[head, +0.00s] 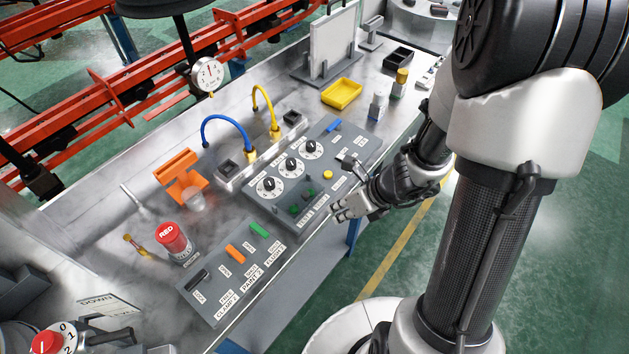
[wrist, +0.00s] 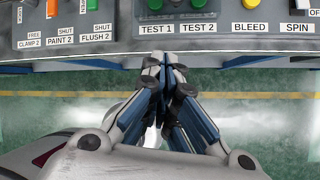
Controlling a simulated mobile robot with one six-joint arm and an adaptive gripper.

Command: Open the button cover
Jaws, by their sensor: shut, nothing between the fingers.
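The grey control panel (head: 318,170) with three black dials stands on the bench, and its front edge crosses the top of the wrist view (wrist: 225,45). In the wrist view a pale piece (wrist: 300,4) above the SPIN label is cut off by the frame. My gripper (head: 341,211) is shut and empty, just off the panel's front edge. In the wrist view its fingertips (wrist: 163,62) are below the TEST 1 label, apart from the buttons.
A yellow button (head: 327,175) and green buttons (head: 301,208) sit on the panel. A second panel (head: 230,272) with coloured switches lies to the left. A red-topped can (head: 174,241) and a yellow tray (head: 342,93) stand on the bench. Open floor lies in front.

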